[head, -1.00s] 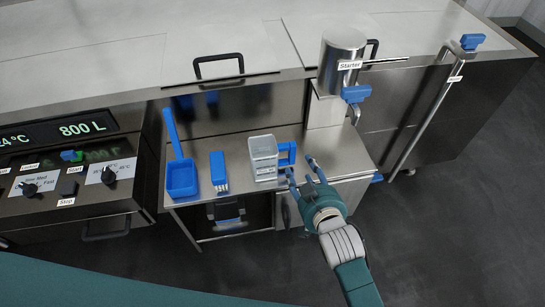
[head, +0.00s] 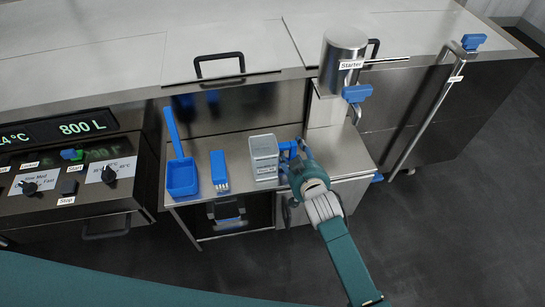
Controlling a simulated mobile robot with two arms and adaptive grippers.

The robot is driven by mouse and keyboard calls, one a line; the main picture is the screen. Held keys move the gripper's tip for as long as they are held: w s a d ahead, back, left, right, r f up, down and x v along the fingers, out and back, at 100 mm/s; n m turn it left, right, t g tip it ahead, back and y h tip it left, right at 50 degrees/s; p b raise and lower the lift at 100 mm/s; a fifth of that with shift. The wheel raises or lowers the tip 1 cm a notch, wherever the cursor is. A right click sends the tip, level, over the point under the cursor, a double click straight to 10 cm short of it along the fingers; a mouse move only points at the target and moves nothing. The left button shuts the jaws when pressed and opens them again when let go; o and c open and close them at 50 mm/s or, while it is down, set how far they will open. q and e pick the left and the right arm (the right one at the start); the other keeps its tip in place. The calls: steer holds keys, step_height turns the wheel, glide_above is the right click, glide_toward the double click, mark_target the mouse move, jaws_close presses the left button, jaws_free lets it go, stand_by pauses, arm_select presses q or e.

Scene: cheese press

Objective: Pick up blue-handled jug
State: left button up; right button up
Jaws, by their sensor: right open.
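The blue-handled jug (head: 264,157) is a clear, greyish square container with a small label. It stands upright on the metal shelf, its blue handle (head: 285,150) pointing right. My right gripper (head: 293,152) is open at the handle, with its fingers close around or beside it. The fingers partly hide the handle, and I cannot tell whether they touch it. My left gripper is not in view.
A blue scoop (head: 182,178) and a blue brush (head: 219,171) stand left of the jug on the metal shelf (head: 240,143). The steel starter vessel (head: 342,55) with a blue valve handle (head: 356,93) rises behind and right. The shelf right of my gripper is clear.

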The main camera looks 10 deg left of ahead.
steer(key=shift+s, duration=0.1)
steer(key=shift+c, duration=0.5)
jaws_close()
steer(key=shift+r, duration=0.1)
steer(key=shift+r, duration=0.15)
